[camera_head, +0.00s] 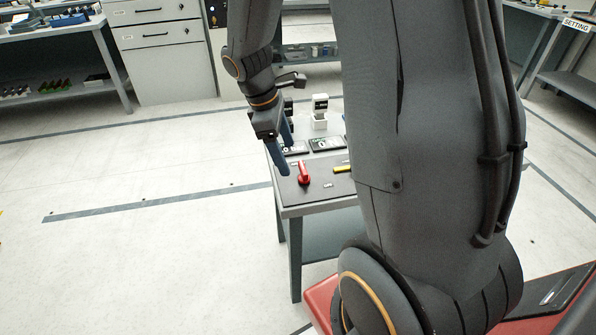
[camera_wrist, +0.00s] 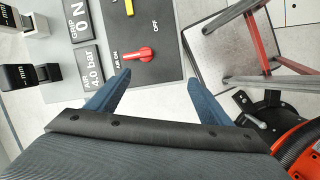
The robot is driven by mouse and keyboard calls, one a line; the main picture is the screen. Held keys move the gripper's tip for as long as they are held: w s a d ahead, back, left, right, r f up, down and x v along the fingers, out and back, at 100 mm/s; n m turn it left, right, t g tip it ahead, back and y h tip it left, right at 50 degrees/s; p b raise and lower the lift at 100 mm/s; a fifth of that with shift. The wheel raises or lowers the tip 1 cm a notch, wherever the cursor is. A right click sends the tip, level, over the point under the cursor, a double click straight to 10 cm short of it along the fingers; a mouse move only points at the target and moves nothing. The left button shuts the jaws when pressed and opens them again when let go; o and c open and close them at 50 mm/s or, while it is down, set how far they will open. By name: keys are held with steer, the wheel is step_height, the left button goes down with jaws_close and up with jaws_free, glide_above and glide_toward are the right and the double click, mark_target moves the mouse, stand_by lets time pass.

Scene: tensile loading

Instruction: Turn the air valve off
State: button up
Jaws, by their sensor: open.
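The air valve (camera_head: 304,173) is a red lever handle on a dark grey panel on top of a small grey table. It also shows in the wrist view (camera_wrist: 137,54), lying roughly crosswise with its narrow end at the "AIR ON" label. The "OFF" label (camera_wrist: 155,24) is printed farther up the panel. My gripper (camera_head: 286,158) is open and empty, left of the valve in the head view. In the wrist view its blue fingers (camera_wrist: 158,71) lie below the handle, the left fingertip near the narrow end. I cannot tell whether they touch.
A pressure display (camera_wrist: 90,67) reads 4.0 bar beside a grip display (camera_wrist: 78,20) reading 0 N. A small white stand (camera_head: 320,112) and a yellow item (camera_head: 342,169) are on the small table. My arm hides its right side. Floor to the left is clear.

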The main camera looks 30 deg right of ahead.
mark_target(302, 167)
steer(key=w+d+f+n, duration=0.1)
steer(key=d+f, duration=0.1)
steer(key=f, duration=0.1)
steer(key=w+d+f+n+h, duration=0.1)
steer(key=d+f, duration=0.1)
steer(key=f, duration=0.1)
steer(key=w+d+f+n, duration=0.1)
steer(key=d+f, duration=0.1)
steer(key=f, duration=0.2)
steer(key=shift+w+d+n+g, duration=0.1)
steer(key=shift+d+n+g, duration=0.15)
steer(key=shift+n+g, duration=0.05)
steer(key=c, duration=1)
steer(key=shift+c, duration=0.2)
